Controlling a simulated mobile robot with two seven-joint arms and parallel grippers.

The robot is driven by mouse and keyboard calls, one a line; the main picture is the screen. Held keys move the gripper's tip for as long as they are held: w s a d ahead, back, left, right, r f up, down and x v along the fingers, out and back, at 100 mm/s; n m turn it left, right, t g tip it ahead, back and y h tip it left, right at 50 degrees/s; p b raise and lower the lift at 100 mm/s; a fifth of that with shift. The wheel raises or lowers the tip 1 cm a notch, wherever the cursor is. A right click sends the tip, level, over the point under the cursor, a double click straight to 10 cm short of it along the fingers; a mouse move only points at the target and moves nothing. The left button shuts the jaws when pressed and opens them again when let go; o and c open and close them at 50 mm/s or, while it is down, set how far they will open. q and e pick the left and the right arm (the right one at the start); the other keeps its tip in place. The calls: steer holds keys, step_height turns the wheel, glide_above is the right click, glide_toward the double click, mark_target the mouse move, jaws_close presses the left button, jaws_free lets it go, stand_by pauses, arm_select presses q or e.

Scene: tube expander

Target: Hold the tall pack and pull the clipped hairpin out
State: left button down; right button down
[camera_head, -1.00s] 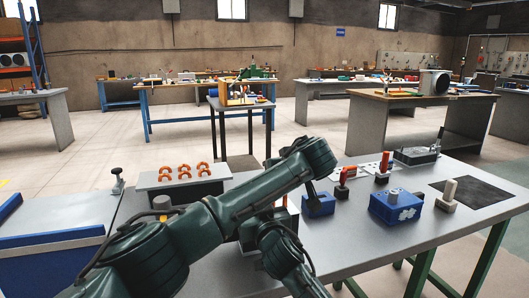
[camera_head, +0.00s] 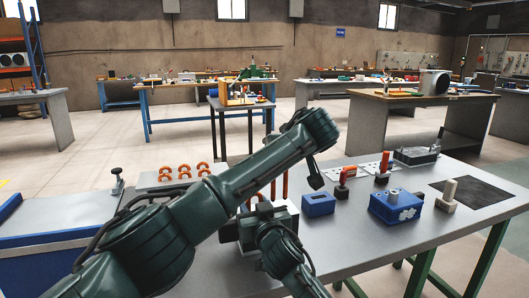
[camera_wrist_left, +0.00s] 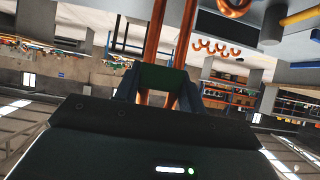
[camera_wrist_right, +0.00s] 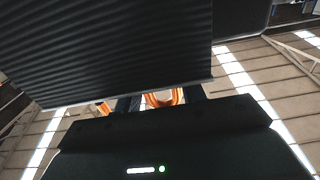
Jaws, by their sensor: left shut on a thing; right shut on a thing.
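My left gripper (camera_wrist_left: 158,90) is shut on the copper-orange hairpin (camera_wrist_left: 158,30). Its two long legs run between the fingers in the left wrist view. In the head view the legs (camera_head: 273,189) stand upright below my left arm, which hides the left gripper. My right gripper (camera_head: 258,222) is low over the bench and shut on the tall pack (camera_wrist_right: 105,50), a dark, finely ribbed block filling the top of the right wrist view. An orange bend (camera_wrist_right: 165,98) shows between the right fingers (camera_wrist_right: 162,100). The exact finger contact on the pack is hidden.
A blue block (camera_head: 318,204) and a blue box (camera_head: 396,207) stand on the bench to the right. Red-handled tools (camera_head: 343,180) stand behind them. A rack with several orange bends (camera_head: 184,171) is at the left. Bare bench (camera_head: 345,238) lies in front.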

arm_select(q)
steer(key=shift+r, duration=2.05)
arm_select(e)
steer(key=c, duration=0.7)
jaws_free()
steer(key=shift+c, duration=0.2)
steer(key=shift+o, duration=0.4)
steer(key=o, duration=0.7)
steer(key=shift+c, duration=0.2)
